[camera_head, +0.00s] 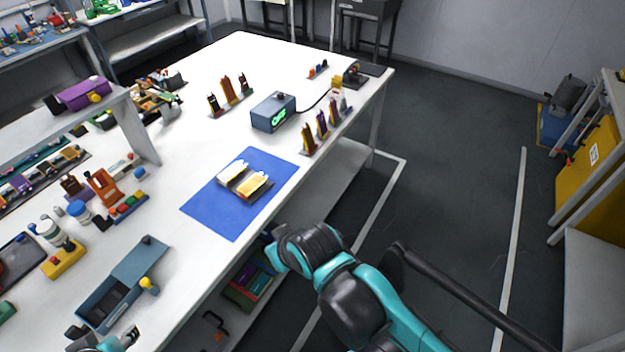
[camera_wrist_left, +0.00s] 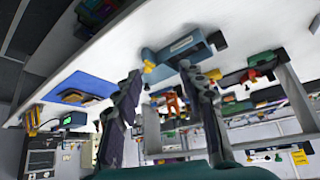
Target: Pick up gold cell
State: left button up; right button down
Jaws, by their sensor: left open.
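A gold cell (camera_head: 254,186) lies in a shallow holder on the blue mat (camera_head: 211,208), near the table's front edge. A paler, cream-and-gold cell (camera_head: 233,172) lies beside it. In the left wrist view the blue mat (camera_wrist_left: 80,90) is left of the fingers, with the cells too small to tell apart. My left gripper (camera_wrist_left: 161,70) is open and empty, its fingers wide apart. In the head view only part of it shows at the bottom left edge, well away from the gold cell. My right arm is beside the table's front edge, and its gripper is not visible.
A box with a green display (camera_head: 272,112) and upright racks of cells (camera_head: 322,124) stand beyond the mat. White tabletop around the mat is clear.

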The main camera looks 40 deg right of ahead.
aim_at(249, 186)
jog(key=z, duration=0.7)
jog(key=i+l+z, duration=0.2)
jog(key=i+l, duration=0.8)
jog(key=l, duration=0.1)
